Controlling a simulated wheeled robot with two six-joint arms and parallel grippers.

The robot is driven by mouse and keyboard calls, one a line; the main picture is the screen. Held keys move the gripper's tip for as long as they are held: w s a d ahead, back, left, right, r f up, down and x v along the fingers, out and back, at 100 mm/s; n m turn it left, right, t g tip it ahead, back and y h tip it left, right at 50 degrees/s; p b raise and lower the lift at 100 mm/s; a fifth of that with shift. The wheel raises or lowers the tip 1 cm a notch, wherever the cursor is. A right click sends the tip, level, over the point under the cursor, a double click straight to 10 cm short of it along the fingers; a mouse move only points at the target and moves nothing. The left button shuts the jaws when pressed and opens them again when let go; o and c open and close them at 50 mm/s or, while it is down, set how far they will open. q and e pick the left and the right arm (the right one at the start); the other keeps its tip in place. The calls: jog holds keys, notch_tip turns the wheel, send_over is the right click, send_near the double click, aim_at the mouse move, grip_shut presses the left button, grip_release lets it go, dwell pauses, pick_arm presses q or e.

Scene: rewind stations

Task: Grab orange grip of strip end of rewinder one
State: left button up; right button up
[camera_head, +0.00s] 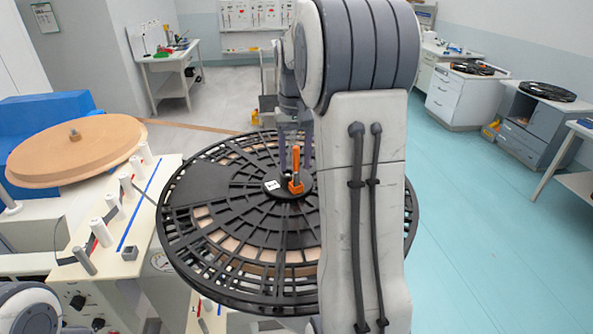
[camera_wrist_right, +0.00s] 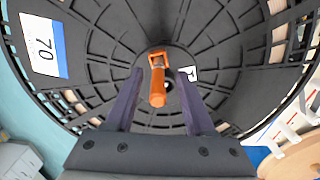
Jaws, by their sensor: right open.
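A large black spoked reel (camera_head: 200,225) lies nearly flat on the machine in the middle of the head view. An upright orange grip (camera_head: 295,165) stands on an orange base at its hub. I cannot tell whether this is the strip-end grip. My right gripper (camera_head: 296,158) is open and points down at the hub. In the right wrist view the orange grip (camera_wrist_right: 157,92) appears between the two dark fingers (camera_wrist_right: 160,76), with a gap on each side. The strip itself is not clearly visible. My left gripper is out of view.
A brown disc (camera_head: 75,155) lies left of the reel, beside a pale panel (camera_head: 150,215) with white rollers. My right arm hides the reel's right side. Cabinets with black reels (camera_head: 545,90) stand at the back right. The turquoise floor (camera_head: 480,220) is clear.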

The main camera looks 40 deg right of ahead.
jog(key=shift+f, duration=1.35)
jog(key=shift+s+d, duration=0.1)
grip_shut()
jog(key=shift+r, duration=0.1)
